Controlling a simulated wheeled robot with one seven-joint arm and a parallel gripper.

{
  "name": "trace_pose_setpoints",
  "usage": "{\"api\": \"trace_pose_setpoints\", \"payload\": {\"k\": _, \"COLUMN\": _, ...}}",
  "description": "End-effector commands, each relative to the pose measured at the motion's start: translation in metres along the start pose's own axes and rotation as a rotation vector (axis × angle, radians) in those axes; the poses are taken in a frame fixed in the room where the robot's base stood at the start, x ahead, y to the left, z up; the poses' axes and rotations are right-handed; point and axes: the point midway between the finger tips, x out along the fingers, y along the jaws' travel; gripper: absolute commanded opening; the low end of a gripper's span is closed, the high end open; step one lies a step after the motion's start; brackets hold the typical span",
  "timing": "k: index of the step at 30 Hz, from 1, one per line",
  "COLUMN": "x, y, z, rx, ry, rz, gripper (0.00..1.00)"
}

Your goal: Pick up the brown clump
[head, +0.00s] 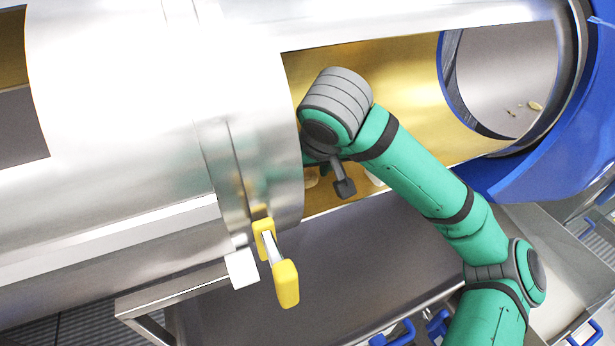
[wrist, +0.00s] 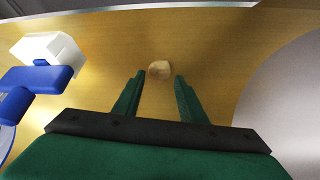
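The brown clump (wrist: 159,71) is a small, rounded, light-brown lump on the gold inner surface of the drum, near the middle of the wrist view. My gripper (wrist: 157,82) is open, with its two green fingers apart. The clump shows just past the fingertips, between their lines, and I see no finger touching it. In the head view my arm reaches into the drum opening and mostly hides the gripper. A small brownish patch (head: 312,177) shows below the wrist there; I cannot tell if it is the clump.
A white block with a blue part (wrist: 48,50) stands at the left of the wrist view. The drum's metal shell (head: 250,120) and yellow-handled latch (head: 286,283) are left of my arm. A blue ring (head: 560,150) surrounds the drum's right end, with small bits (head: 534,105) inside.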

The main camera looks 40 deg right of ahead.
Motion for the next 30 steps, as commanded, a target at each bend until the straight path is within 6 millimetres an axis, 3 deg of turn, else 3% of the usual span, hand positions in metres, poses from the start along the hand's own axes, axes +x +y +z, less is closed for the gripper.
{"api": "trace_pose_setpoints", "payload": {"k": 9, "x": 0.041, "y": 0.001, "z": 0.001, "rx": -0.001, "ry": -0.002, "rz": -0.001, "gripper": 0.38}}
{"api": "trace_pose_setpoints", "payload": {"k": 18, "x": 0.046, "y": 0.001, "z": 0.001, "rx": -0.001, "ry": 0.000, "rz": -0.002, "gripper": 0.38}}
{"api": "trace_pose_setpoints", "payload": {"k": 19, "x": 0.046, "y": 0.001, "z": 0.001, "rx": -0.001, "ry": 0.000, "rz": -0.002, "gripper": 0.35}}
{"api": "trace_pose_setpoints", "payload": {"k": 22, "x": 0.046, "y": 0.001, "z": 0.001, "rx": -0.001, "ry": 0.000, "rz": -0.002, "gripper": 0.12}}
{"api": "trace_pose_setpoints", "payload": {"k": 30, "x": 0.046, "y": 0.001, "z": 0.001, "rx": -0.001, "ry": 0.000, "rz": -0.002, "gripper": 0.11}}
